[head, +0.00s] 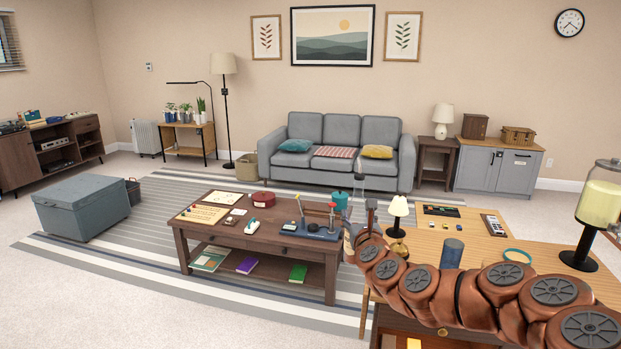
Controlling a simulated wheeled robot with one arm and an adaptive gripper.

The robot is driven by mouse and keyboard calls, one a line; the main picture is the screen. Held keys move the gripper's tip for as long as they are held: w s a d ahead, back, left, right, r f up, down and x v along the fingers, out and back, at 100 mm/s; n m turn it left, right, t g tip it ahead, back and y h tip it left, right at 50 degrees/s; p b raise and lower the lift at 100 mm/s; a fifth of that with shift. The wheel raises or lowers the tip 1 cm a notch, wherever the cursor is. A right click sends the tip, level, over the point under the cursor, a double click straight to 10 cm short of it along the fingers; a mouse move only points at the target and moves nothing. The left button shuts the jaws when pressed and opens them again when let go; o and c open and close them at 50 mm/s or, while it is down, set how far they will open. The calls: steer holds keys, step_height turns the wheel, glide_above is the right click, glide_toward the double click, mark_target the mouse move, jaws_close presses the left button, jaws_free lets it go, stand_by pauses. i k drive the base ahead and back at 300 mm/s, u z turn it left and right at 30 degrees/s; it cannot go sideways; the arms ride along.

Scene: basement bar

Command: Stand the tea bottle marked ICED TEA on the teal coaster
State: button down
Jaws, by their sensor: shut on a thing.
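My gripper (352,232) is at the end of my copper arm, past the left edge of the wooden table and in front of the coffee table. It is small and partly hidden by my arm. It is shut on a clear, upright bottle-like thing (359,187) that rises above it. I cannot read any ICED TEA mark on it. A round thing with a teal rim (517,250), perhaps the coaster, lies on the wooden table to the right. My arm passes in front of its near side.
On the wooden table (560,268) stand a blue cylinder (452,253), a small lamp (398,210), a remote (493,225), a black tray (441,210) and a drink dispenser (597,205). The coffee table (185,228) holds a red pot (263,199) and other items.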

mark_target(518, 258)
steer(key=u, duration=2.7)
steer(key=k, duration=1.55)
